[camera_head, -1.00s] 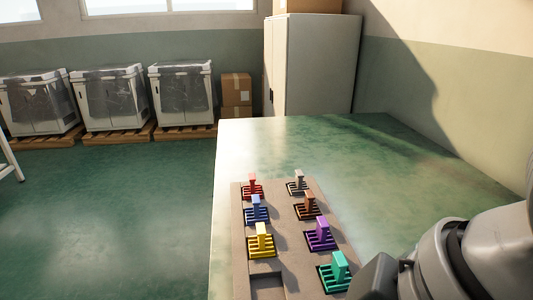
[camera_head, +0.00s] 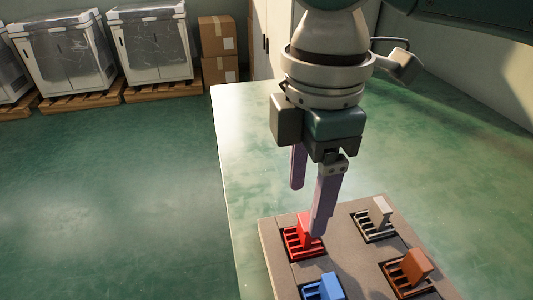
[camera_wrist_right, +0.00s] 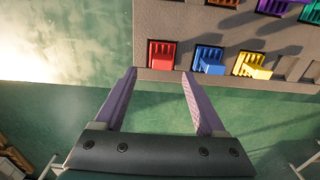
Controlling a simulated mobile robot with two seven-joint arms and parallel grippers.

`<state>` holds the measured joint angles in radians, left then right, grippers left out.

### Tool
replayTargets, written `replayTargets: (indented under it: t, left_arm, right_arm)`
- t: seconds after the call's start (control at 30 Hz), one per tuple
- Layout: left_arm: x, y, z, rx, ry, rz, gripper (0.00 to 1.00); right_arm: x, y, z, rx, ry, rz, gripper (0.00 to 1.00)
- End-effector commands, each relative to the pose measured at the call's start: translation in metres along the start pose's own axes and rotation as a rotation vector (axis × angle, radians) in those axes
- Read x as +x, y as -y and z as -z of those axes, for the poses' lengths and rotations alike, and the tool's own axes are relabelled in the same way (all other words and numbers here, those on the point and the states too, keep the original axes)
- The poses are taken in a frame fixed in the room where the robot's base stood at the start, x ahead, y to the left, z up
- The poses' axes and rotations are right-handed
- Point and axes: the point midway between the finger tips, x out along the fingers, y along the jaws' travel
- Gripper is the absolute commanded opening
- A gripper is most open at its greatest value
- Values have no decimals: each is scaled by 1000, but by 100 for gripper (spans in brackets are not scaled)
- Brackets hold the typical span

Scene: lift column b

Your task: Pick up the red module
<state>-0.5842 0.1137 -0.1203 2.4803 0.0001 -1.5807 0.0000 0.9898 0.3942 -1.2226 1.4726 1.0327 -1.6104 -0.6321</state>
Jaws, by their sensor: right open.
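The red module (camera_head: 299,240) sits in a slot at the far left corner of the grey-brown board (camera_head: 284,275), its upright grip tab partly behind a finger of my right gripper. It also shows in the right wrist view (camera_wrist_right: 162,55), ahead of the fingertips. My right gripper (camera_head: 306,211) is open and empty, with its two purple fingers pointing down above and beside the red module. In the wrist view the right gripper (camera_wrist_right: 158,72) has its fingers well apart, with the module beyond the gap between them. I cannot tell if a finger touches it. My left gripper is not in view.
A blue module (camera_head: 325,287), a grey module (camera_head: 378,220) and a brown module (camera_head: 410,270) stand close by in the board. A yellow module (camera_wrist_right: 254,66) shows in the wrist view. The green table (camera_head: 240,190) is bare left of the board.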

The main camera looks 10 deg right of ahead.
Motion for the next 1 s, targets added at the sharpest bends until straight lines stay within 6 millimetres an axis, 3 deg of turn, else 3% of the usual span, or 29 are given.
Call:
replayTargets:
  t: [0.4, 0.7, 1.0]
  left_arm:
    - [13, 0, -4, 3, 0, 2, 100]
    - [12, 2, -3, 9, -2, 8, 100]
    - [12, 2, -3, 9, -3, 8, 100]
  right_arm:
    - [54, 6, -4, 1, 0, -1, 72]
    - [57, 6, -3, -1, -1, -2, 71]
    - [56, 6, -3, 0, -1, -2, 38]
